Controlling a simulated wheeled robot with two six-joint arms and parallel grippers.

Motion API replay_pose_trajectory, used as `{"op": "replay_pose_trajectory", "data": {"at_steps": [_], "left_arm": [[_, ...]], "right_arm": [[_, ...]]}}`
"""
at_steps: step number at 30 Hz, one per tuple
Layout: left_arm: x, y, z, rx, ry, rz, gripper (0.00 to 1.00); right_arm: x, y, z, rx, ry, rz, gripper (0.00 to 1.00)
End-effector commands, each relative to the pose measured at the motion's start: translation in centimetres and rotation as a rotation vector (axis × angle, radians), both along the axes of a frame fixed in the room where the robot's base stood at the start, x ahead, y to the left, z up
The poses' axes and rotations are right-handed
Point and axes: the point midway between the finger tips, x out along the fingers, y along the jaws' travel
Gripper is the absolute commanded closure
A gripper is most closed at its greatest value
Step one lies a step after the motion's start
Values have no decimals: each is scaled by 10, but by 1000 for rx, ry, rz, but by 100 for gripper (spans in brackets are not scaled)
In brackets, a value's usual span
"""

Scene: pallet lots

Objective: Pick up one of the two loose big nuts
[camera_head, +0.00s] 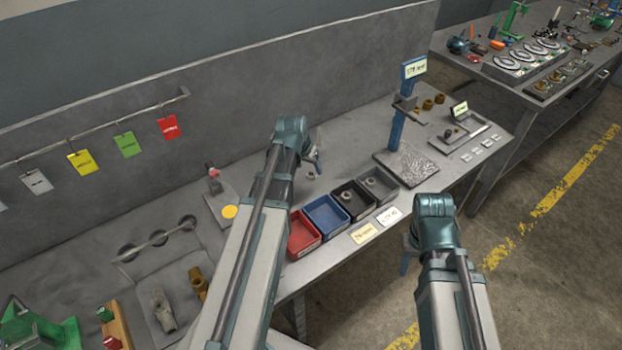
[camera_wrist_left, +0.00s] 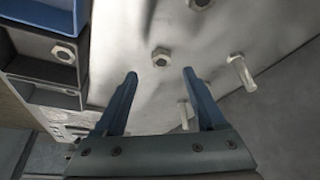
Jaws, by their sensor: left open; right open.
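A loose big nut (camera_wrist_left: 161,57) lies flat on the light grey surface in the left wrist view, just beyond and between my left fingertips. A second nut (camera_wrist_left: 198,4) shows at the top edge of that view, partly cut off. My left gripper (camera_wrist_left: 160,76) is open and empty, its blue fingers spread and apart from the nut. In the head view my left gripper (camera_head: 314,157) is behind the row of bins, partly hidden by my arm. My right gripper (camera_head: 407,254) is in front of the bench edge, mostly hidden by its arm, with nothing visible in it.
Bolts (camera_wrist_left: 240,72) stand or lie near the nuts. Red (camera_head: 301,247), blue (camera_head: 340,226), black (camera_head: 366,212) and grey (camera_head: 400,198) bins line the bench front; the last two hold nuts. A blue post (camera_head: 397,128) stands to the right.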

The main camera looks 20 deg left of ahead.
Motion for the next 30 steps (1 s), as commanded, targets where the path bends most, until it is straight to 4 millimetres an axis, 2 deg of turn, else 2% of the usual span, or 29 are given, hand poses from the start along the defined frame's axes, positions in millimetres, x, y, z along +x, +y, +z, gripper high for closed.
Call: {"op": "replay_pose_trajectory", "data": {"at_steps": [12, 21, 23, 30], "left_arm": [[16, 2, -46, 0, 0, 0, 28], [18, 2, -47, 0, 0, 0, 28], [18, 2, -47, 0, 0, 0, 35], [18, 2, -47, 0, 0, 0, 78]], "right_arm": [[0, 0, -46, 0, 0, 0, 50], [0, 0, -47, 0, 0, 0, 50], [0, 0, -47, 0, 0, 0, 50], [0, 0, -47, 0, 0, 0, 50]]}}
